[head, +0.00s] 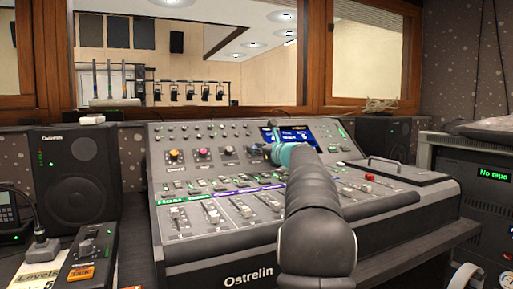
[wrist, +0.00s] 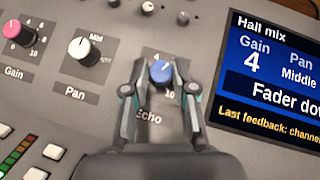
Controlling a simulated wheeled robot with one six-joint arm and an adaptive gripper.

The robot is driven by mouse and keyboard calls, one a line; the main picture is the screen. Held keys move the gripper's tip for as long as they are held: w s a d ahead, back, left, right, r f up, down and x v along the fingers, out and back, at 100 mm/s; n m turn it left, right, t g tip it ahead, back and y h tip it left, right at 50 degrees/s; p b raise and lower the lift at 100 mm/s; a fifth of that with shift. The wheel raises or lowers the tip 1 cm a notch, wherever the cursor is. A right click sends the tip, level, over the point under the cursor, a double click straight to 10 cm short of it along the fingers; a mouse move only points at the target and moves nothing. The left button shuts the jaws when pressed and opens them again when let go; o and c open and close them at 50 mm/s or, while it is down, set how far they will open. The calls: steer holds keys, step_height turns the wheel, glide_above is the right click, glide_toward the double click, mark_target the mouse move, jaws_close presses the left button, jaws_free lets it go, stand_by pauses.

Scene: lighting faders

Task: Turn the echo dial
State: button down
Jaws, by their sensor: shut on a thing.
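The echo dial (wrist: 161,73) is a blue knob on the mixing console, with the label "Echo" below it in the wrist view. My gripper (wrist: 161,80) has its two fingers on either side of the knob and is shut on it. In the head view my gripper (head: 277,150) reaches the console's upper panel, and my arm hides the echo dial there. A "4" shows above the dial and a "10" at its lower right.
The white pan dial (wrist: 82,48) and pink gain dial (wrist: 18,30) are left of my gripper. A screen (wrist: 275,70) on the right reads "Hall mix", "Gain 4", "Pan Middle". Fader rows (head: 212,212) lie nearer me. A speaker (head: 74,172) stands left of the console.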

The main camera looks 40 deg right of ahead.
steer(key=shift+r, duration=0.1)
steer(key=c, duration=0.9)
jaws_free()
steer(key=shift+c, duration=0.2)
steer(key=s, duration=1.2)
steer(key=shift+a, duration=0.25)
